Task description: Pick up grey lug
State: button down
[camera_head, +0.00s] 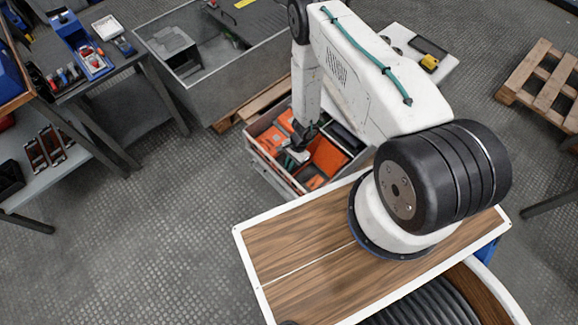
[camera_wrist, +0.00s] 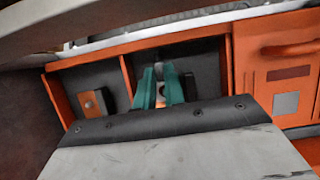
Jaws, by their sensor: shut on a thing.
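My gripper (camera_wrist: 160,76) shows two teal fingers in the wrist view, reaching down into a compartment of an orange-walled tray (camera_wrist: 125,78). The fingers are shut on a small grey piece (camera_wrist: 161,88), which appears to be the grey lug. Only a little of it shows between the fingers, and the dark wrist edge hides the rest. In the head view my gripper (camera_head: 300,140) is low inside the open drawer (camera_head: 262,128), and the lug cannot be made out there.
A brown-orange block with a dark spot (camera_wrist: 95,103) lies in the compartment to the left. An orange panel with a handle (camera_wrist: 290,48) is on the right. A grey bin (camera_head: 205,80) stands behind the drawer, and a workbench (camera_head: 130,55) is at the left.

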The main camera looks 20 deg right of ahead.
notch_tip(320, 180, up, 10)
jog(key=shift+f, duration=0.15)
dwell(0.3)
dwell(0.4)
